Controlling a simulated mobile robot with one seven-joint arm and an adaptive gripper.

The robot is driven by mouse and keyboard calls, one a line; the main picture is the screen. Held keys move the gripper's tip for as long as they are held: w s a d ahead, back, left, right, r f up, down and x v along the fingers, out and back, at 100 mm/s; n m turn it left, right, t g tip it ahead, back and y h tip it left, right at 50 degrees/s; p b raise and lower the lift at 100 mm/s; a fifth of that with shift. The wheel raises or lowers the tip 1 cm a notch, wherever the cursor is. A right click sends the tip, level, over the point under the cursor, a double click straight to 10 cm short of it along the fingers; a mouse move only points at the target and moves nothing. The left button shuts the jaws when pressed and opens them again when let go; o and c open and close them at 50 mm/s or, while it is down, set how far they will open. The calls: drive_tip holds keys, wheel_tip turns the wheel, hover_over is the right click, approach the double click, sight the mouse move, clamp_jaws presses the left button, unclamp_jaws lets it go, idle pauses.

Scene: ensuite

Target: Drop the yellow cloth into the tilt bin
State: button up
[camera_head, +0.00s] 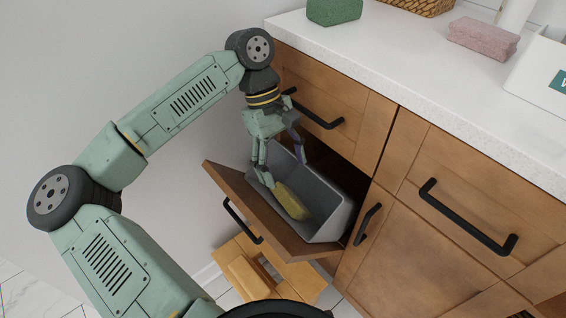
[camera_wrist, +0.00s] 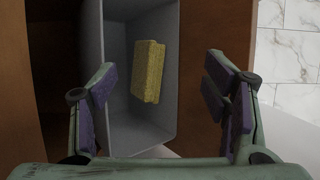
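The yellow cloth (camera_head: 291,201) is a thick folded block inside the grey liner of the tilt bin (camera_head: 329,212). It also shows in the wrist view (camera_wrist: 148,71), between and beyond my fingers. The bin's wooden front (camera_head: 247,208) is tilted out from the cabinet. My gripper (camera_head: 278,165) is over the bin opening, pointing down. In the wrist view (camera_wrist: 160,100) its fingers are spread wide with nothing between them, apart from the cloth. I cannot tell whether the cloth rests on the liner floor or is still in the air.
A wooden stool (camera_head: 245,275) stands on the floor below the bin front. The white counter (camera_head: 430,80) above holds a green block (camera_head: 334,10), a pink block (camera_head: 482,38) and a basket (camera_head: 418,5). Black handles (camera_head: 467,222) stick out from the cabinet fronts.

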drive_tip(key=shift+o, duration=0.7)
